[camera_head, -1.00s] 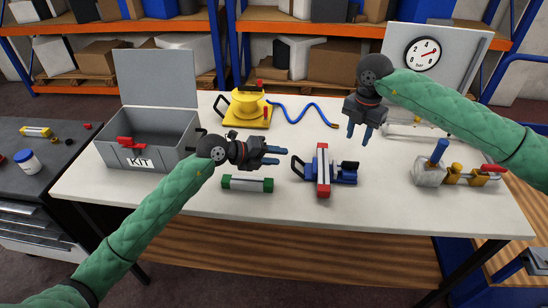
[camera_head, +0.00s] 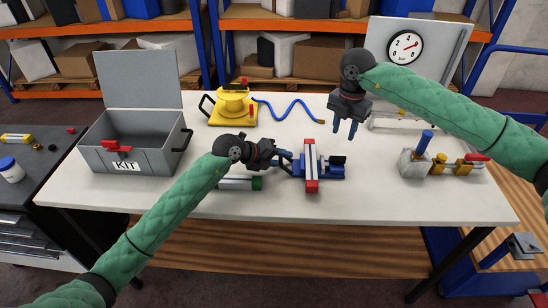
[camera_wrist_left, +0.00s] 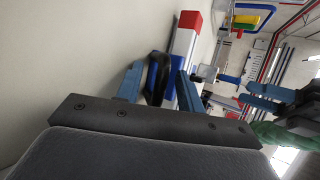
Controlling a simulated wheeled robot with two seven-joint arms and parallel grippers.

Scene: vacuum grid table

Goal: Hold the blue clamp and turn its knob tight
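The blue clamp (camera_head: 330,173) lies on the table, with a red-and-white bar (camera_head: 310,160) across it. A black part, possibly the knob, (camera_head: 338,160) is at its right end. A black loop handle (camera_wrist_left: 159,76) is at its left end. My left gripper (camera_head: 285,160) is at this handle. In the left wrist view its blue fingers (camera_wrist_left: 158,85) stand apart, one on each side of the handle; I cannot tell if they touch it. My right gripper (camera_head: 344,129) is open and empty, pointing down above and behind the clamp's right end.
A green-ended bar (camera_head: 240,183) lies under my left forearm. The grey KIT box (camera_head: 150,150) stands open at left. A yellow device (camera_head: 232,105) with a blue hose is behind. A valve assembly (camera_head: 440,164) is at right, and a gauge panel (camera_head: 410,50) behind it. The front table strip is clear.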

